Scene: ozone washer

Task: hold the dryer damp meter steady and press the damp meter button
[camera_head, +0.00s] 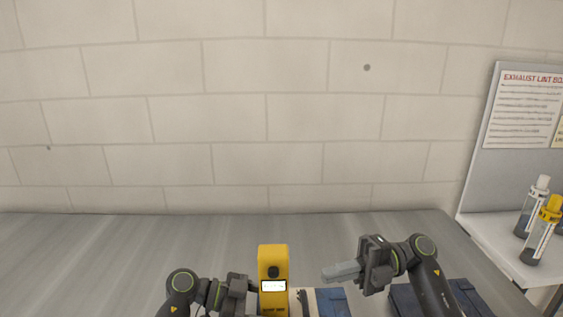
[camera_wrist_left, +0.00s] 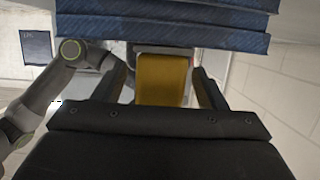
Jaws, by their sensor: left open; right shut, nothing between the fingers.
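The yellow damp meter (camera_head: 273,254) stands upright at the bottom centre of the head view. Its face has a round dark button (camera_head: 273,271) above a small lit white screen (camera_head: 273,286). My left gripper (camera_head: 250,288) is open at the meter's left side; its fingertips are partly hidden. In the left wrist view the yellow meter body (camera_wrist_left: 162,80) lies between the two spread fingers (camera_wrist_left: 165,88), with small gaps seeming to show beside it. My right gripper (camera_head: 326,275) is shut and empty, its fingers pointing left toward the meter with a clear gap.
Folded blue cloth (camera_head: 331,302) lies just right of the meter, and another dark blue pile (camera_head: 467,296) lies under my right arm. Blue cloth (camera_wrist_left: 165,22) also fills the top of the left wrist view. Bottles (camera_head: 540,230) stand on a side shelf at right. The grey table (camera_head: 100,250) is clear at left.

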